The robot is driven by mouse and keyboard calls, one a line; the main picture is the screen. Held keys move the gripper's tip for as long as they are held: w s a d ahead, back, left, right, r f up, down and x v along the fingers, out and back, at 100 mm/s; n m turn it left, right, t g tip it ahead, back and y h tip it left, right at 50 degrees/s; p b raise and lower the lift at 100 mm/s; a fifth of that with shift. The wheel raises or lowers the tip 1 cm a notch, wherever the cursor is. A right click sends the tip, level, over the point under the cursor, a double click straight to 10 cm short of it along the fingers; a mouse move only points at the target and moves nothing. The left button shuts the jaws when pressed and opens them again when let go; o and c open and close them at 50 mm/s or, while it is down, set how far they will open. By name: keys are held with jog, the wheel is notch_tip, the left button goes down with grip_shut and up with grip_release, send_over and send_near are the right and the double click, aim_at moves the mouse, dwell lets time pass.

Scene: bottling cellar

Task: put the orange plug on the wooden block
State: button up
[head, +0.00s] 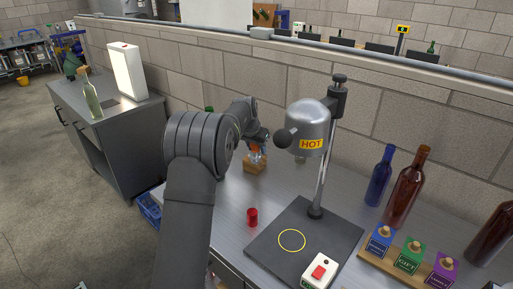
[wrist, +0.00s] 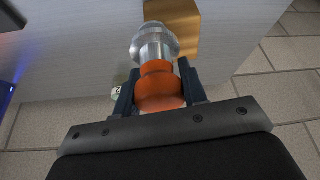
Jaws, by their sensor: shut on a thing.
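The orange plug (wrist: 160,88) is between the two fingers of my gripper (wrist: 156,92) in the wrist view, and the fingers are shut on it. A silvery, stepped knob-like piece (wrist: 153,42) sits at the plug's far end; I cannot tell whether it is part of the plug. The wooden block (wrist: 183,22) is just beyond it, partly covered by the silvery piece. In the head view the wooden block (head: 254,167) stands on the bench, with my gripper (head: 259,147) close above it and a bit of orange showing. Whether the plug touches the block is hidden.
A red cylinder (head: 252,217) stands on the bench nearer the camera. To the right is a stand with a grey lamp-like head marked HOT (head: 310,125) over a dark plate (head: 335,240). Blue and brown bottles (head: 380,175) and a rack of coloured boxes stand farther right.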

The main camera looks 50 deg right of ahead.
jog(key=shift+f, duration=0.1)
jog(key=o, duration=1)
jog(key=shift+o, duration=0.2)
jog(key=v, duration=1.2)
